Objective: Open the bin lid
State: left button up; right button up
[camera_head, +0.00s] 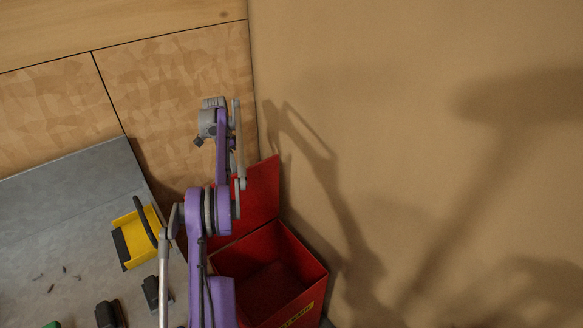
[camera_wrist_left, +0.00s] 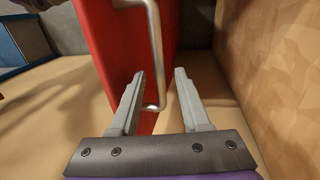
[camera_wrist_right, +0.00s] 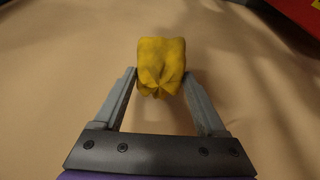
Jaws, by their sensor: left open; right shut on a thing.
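The red bin (camera_head: 312,280) stands on the floor against the wall, its dark red inside visible from above. Its red lid (camera_head: 262,190) stands tilted up at the back of the opening. In the left wrist view the lid (camera_wrist_left: 105,45) is a red panel with a grey metal handle (camera_wrist_left: 156,50). My left gripper (camera_wrist_left: 160,73) is open, its fingertips by the lower part of the handle; I cannot tell if they touch it. In the head view my purple arm hides part of the bin. My right gripper (camera_wrist_right: 160,73) is shut on a crumpled yellow thing (camera_wrist_right: 161,62).
A grey table (camera_head: 80,185) at the left holds a yellow and black item (camera_head: 136,237), several dark objects and small scraps. Wooden panels (camera_head: 180,95) and a tan wall (camera_head: 420,60) close in behind the bin. Open floor lies below my right gripper.

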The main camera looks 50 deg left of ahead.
jog(key=r, duration=0.1)
jog(key=w+r+p, duration=0.1)
jog(key=shift+w+r, duration=0.2)
jog(key=shift+r, duration=0.1)
jog(key=shift+w+r+p, duration=0.3)
pick_arm(q)
notch_tip(320, 180, up, 6)
jog(key=a, duration=0.1)
jog(key=shift+w, duration=0.2)
jog(key=shift+s+a, duration=0.1)
pick_arm(e)
jog(key=shift+s, duration=0.1)
